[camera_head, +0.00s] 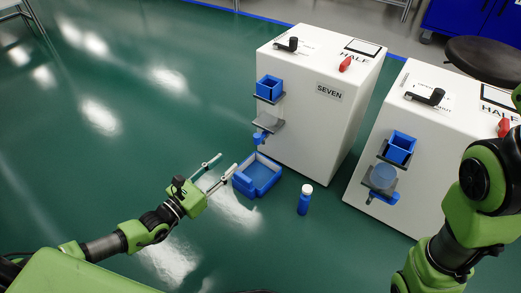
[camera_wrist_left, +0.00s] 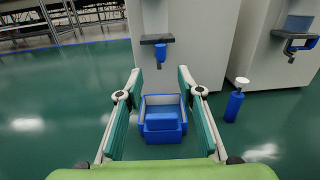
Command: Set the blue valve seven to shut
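The white cabinet marked SEVEN (camera_head: 325,120) stands at the upper middle in the head view. On its front are a blue hopper (camera_head: 269,87), a clear cup on a dark bracket and, below, a small blue valve (camera_head: 259,138). The valve also shows in the left wrist view (camera_wrist_left: 160,53), hanging under the bracket; its setting is too small to tell. My left gripper (camera_head: 228,161) is open and empty, low in front of the cabinet, left of a blue tray (camera_head: 266,189). Its spread fingers frame the tray in the left wrist view (camera_wrist_left: 159,74). My right gripper is out of view.
A blue bottle with a white cap (camera_head: 304,202) stands on the floor right of the tray. A second white cabinet (camera_head: 425,130) stands to the right, partly behind my right arm. A dark stool (camera_head: 485,60) is behind it. The green floor at left is clear.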

